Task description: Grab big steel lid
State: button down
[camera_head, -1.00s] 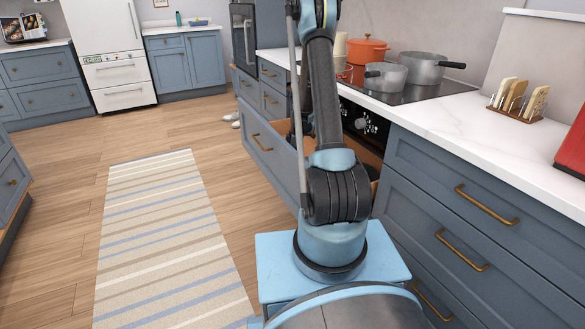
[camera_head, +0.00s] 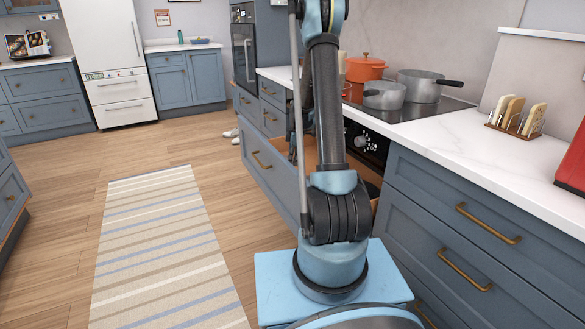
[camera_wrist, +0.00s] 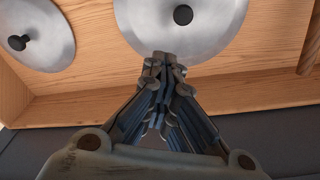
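The big steel lid (camera_wrist: 205,38) lies in the open wooden drawer (camera_wrist: 270,100) at the top of the wrist view. It is a round, shiny disc with a black knob, and the upper frame edge cuts it off. A second, smaller-looking steel lid (camera_wrist: 48,45) with a black knob lies to its left. My gripper (camera_wrist: 165,62) has its fingertips together, overlapping the big lid's near rim in the picture. I see nothing held between them. Contact with the lid cannot be told. In the head view my arm hides much of the open drawer (camera_head: 268,160), and neither lid shows.
The counter (camera_head: 440,130) runs above the drawer, with steel pots (camera_head: 420,88) and an orange pot (camera_head: 365,72) on the cooktop. A rack of bread-like slices (camera_head: 515,115) stands to the right. The striped rug (camera_head: 165,240) and floor to the left are clear.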

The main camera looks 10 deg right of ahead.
jog(key=shift+r, duration=0.1)
jog(key=shift+c, duration=2.4)
grip_release()
